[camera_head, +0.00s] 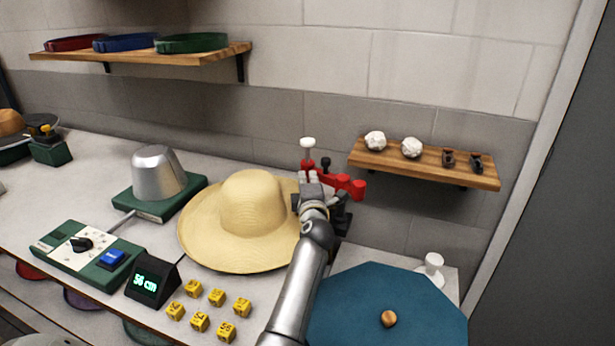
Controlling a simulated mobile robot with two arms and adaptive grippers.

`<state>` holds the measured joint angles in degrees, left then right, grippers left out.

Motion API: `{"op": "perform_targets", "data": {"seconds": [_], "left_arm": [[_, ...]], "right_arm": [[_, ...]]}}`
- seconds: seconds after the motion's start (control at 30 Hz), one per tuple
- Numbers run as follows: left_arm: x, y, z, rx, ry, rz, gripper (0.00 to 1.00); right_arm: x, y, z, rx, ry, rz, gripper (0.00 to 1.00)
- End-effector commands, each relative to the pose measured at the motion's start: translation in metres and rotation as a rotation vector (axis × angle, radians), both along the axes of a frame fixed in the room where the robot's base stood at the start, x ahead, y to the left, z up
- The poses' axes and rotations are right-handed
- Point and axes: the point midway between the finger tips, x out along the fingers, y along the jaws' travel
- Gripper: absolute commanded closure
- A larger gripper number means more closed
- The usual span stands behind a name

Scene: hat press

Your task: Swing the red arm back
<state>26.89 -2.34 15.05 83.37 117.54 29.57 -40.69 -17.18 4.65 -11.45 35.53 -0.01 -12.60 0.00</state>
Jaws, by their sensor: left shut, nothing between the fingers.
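The red arm (341,184) belongs to a small device at the back of the counter, right of the straw hat (248,212). A rounded red end shows at its right, and a white knob (308,143) stands on a red post at its left. My left gripper (310,178) is shut and empty, right in front of the device's left part. It overlaps the red arm in the picture; I cannot tell whether they touch. My gripper and forearm hide much of the device's lower part. My right gripper is not in view.
A metal hat block (158,173) on a green base stands left of the straw hat. A control box (80,257), a display (153,282) and several yellow cubes (217,297) lie in front. A blue octagonal piece (390,295) is right of my arm. A wooden shelf (425,164) hangs behind.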

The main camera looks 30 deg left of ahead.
Motion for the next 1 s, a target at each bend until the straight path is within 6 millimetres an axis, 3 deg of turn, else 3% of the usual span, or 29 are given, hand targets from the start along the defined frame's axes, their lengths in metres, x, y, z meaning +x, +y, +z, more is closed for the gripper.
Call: {"op": "perform_targets", "data": {"seconds": [0.27,0.53,0.8,1.0], "left_arm": [[0.002,0.002,0.001,0.002,0.001,-0.031,1.0],[0.008,0.005,0.004,0.004,0.004,-0.104,1.0],[0.023,0.008,0.004,0.0,0.002,-0.202,1.0],[0.035,0.01,0.001,-0.002,0.001,-0.201,1.0]], "right_arm": [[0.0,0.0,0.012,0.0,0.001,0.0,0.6],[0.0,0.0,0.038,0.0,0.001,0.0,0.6],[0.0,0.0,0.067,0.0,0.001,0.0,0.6],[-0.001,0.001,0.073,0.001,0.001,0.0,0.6]]}}
